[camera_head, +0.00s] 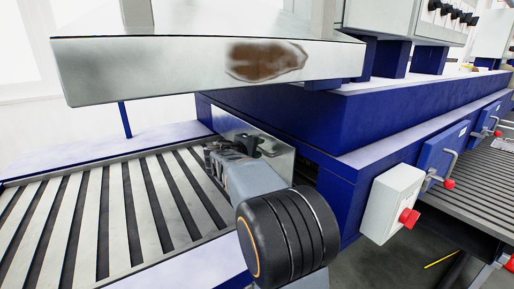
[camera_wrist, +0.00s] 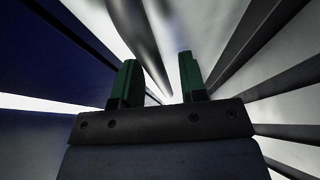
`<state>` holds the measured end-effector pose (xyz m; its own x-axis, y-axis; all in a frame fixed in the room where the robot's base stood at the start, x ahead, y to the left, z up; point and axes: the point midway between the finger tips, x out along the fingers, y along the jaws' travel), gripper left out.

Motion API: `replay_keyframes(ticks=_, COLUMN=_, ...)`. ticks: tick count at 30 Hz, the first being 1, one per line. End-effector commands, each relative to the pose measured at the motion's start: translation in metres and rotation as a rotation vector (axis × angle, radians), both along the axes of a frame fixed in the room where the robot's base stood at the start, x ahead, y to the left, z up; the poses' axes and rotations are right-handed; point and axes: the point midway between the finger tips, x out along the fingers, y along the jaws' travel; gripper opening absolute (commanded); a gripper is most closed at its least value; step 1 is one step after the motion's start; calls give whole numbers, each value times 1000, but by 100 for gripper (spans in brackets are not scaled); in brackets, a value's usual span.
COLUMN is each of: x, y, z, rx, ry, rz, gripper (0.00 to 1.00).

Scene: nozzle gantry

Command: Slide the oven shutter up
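The oven shutter (camera_head: 283,156) is a shiny metal plate low at the mouth of the blue oven, above the end of the slatted conveyor. My gripper (camera_head: 247,146) is in front of it in the head view, and my arm hides part of the plate. In the wrist view my gripper (camera_wrist: 159,78) shows two green-padded fingers, spread apart. A smooth grey metal shape (camera_wrist: 140,30) rises beyond the gap between them. I cannot tell whether it is part of the shutter or whether the fingers touch it. Nothing is clearly gripped.
The slatted conveyor (camera_head: 125,195) runs at the left. A metal hood (camera_head: 180,70) with a brown patch overhangs above. The blue oven body (camera_head: 330,120) carries a white box with a red button (camera_head: 409,218) on its right side.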

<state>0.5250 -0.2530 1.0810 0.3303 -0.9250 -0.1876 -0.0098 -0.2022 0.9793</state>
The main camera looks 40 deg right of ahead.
Motion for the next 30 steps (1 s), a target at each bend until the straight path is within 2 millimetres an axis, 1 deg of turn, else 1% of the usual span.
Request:
replay_keyframes(ticks=3, x=1, y=-4, z=-1, rx=0, ry=0, rz=0, gripper=39)
replay_keyframes(ticks=11, x=1, y=-4, z=-1, rx=0, ry=-1, rz=0, gripper=39)
replay_keyframes(ticks=14, x=1, y=-4, z=-1, rx=0, ry=-1, rz=0, gripper=31)
replay_keyframes(ticks=21, x=1, y=-4, z=-1, rx=0, ry=0, rz=0, gripper=8)
replay_keyframes(ticks=24, x=1, y=-4, z=-1, rx=0, ry=0, rz=0, gripper=0)
replay_keyframes(ticks=30, x=1, y=-4, z=-1, rx=0, ry=0, rz=0, gripper=0)
